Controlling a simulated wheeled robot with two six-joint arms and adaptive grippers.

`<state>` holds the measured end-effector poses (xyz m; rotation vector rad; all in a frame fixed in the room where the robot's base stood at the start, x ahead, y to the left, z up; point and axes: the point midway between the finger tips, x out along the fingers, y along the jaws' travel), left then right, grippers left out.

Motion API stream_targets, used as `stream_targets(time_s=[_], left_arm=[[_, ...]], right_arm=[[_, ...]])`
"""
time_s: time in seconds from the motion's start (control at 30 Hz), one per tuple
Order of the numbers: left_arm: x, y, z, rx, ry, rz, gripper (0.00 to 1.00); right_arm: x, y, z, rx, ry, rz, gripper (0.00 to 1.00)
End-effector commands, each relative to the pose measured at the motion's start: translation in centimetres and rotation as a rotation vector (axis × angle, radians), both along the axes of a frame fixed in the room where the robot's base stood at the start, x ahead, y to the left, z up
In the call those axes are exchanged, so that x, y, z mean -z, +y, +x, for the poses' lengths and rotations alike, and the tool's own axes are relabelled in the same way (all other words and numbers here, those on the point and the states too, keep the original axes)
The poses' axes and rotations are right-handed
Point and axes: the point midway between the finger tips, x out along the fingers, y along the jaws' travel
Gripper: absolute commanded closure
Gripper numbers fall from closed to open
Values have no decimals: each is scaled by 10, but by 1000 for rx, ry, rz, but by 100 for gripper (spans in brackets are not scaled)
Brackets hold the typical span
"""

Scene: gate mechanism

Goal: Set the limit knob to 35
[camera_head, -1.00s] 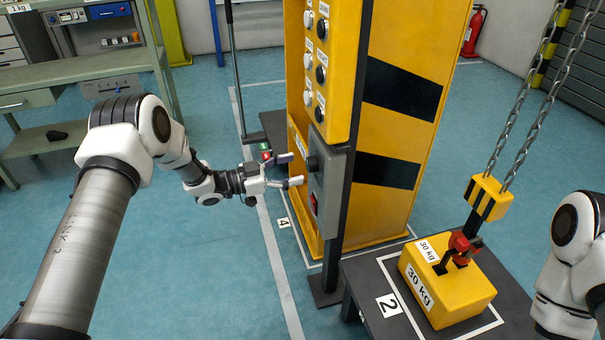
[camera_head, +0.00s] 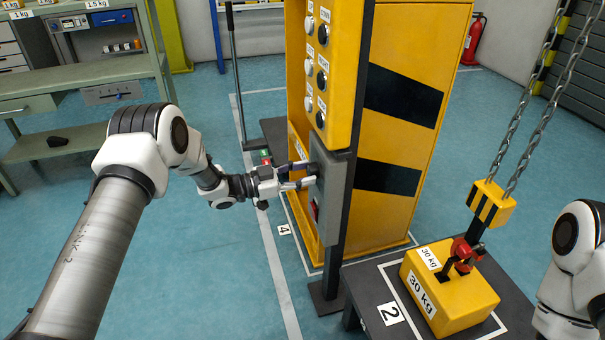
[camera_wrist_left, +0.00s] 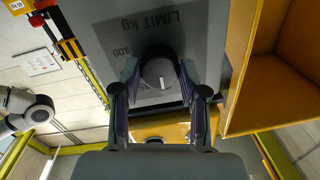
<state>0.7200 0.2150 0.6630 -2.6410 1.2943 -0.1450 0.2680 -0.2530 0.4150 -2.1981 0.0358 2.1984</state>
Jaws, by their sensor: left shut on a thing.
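The limit knob (camera_wrist_left: 158,70) is a dark round knob on a grey panel marked "LIMIT kg" in the left wrist view. A white pointer line on it faces the lower edge of the picture, and a "100" shows to its left; other scale marks are hidden or unreadable. My left gripper (camera_head: 309,175) is shut on the knob, one finger on each side. In the head view the grey control box (camera_head: 335,195) shows, with the knob mostly hidden by the fingers. My right gripper is out of view.
The box is on a dark post beside a yellow and black cabinet (camera_head: 405,60). Several round buttons (camera_head: 323,35) sit above it. A 30 kg yellow weight (camera_head: 450,290) stands on a dark platform under a chain hook block (camera_head: 490,204). A green workbench (camera_head: 85,65) stands at the left.

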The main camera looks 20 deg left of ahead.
Motion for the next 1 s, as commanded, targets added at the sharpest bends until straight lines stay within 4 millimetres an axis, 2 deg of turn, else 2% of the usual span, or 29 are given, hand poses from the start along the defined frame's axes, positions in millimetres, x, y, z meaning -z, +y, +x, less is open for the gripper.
stream_targets(time_s=[1.0], left_arm=[[1,0,1,0,-522,352,92]], right_arm=[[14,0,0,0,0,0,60]])
